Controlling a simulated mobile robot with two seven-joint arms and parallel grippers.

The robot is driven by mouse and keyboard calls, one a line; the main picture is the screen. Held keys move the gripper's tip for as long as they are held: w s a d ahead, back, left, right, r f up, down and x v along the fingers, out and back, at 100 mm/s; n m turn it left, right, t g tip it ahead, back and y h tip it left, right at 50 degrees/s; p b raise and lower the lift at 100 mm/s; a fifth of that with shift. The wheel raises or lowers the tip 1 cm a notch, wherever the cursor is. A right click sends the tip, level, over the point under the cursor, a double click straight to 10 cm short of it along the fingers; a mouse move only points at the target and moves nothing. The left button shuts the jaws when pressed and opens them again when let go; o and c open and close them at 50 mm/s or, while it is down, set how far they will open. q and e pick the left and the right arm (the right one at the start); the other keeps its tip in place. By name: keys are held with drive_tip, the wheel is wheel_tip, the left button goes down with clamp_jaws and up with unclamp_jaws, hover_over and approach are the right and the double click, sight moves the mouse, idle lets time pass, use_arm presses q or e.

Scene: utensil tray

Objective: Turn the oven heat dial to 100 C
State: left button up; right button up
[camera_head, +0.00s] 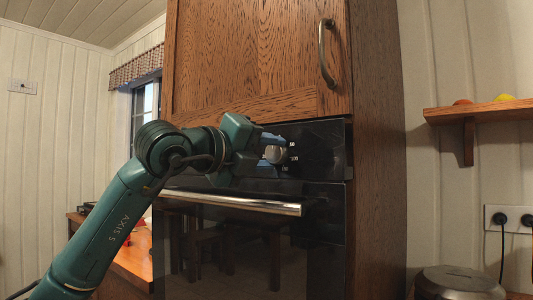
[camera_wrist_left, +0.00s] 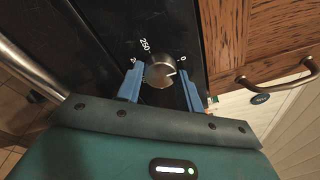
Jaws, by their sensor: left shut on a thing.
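My right gripper is out of view.
The oven handle (camera_head: 235,203) is a silver bar below the panel. A wooden cupboard door (camera_head: 250,60) with a curved handle (camera_head: 326,55) is above. A wooden shelf (camera_head: 480,112) and a dark round lid (camera_head: 458,282) are at the right.

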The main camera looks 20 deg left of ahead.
use_arm(q)
drive_tip(key=c, duration=0.4)
